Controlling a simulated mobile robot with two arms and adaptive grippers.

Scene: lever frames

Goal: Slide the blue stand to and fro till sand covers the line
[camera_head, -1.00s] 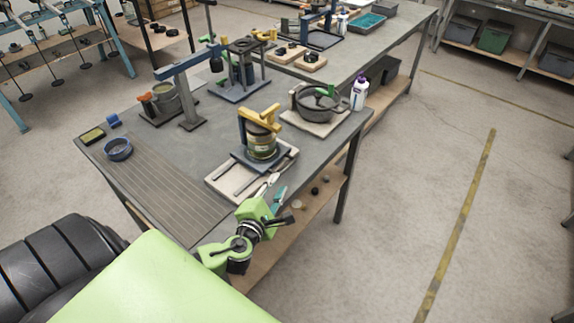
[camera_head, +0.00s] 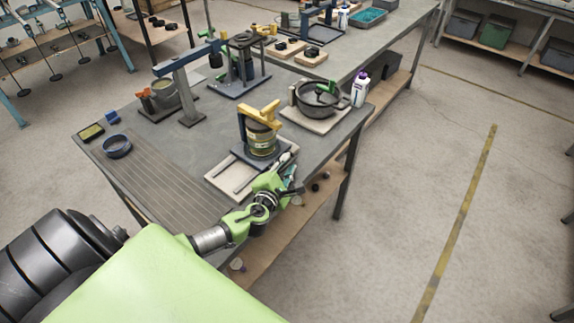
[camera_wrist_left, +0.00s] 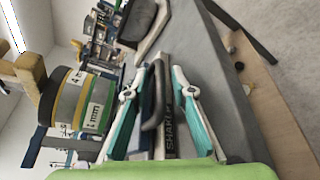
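The blue stand (camera_head: 243,153) sits on a pale tray with dark rails (camera_head: 225,180) near the front right of the table. It carries a yellow-banded sieve stack (camera_head: 262,138) under a yellow clamp (camera_head: 262,108); the stack also shows at the left of the wrist view (camera_wrist_left: 85,98). The fingers are apart, with gaps visible beside the handle. My left gripper (camera_head: 283,168) is at the tray's front right. I cannot make out sand or the line.
A dark pan on a pale board (camera_head: 300,121) and a white bottle (camera_head: 360,90) stand behind to the right. A lever press (camera_head: 187,85) stands at the back left. A blue ring-shaped dish (camera_head: 117,145) is at left. The ribbed front left of the table (camera_head: 155,175) is clear.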

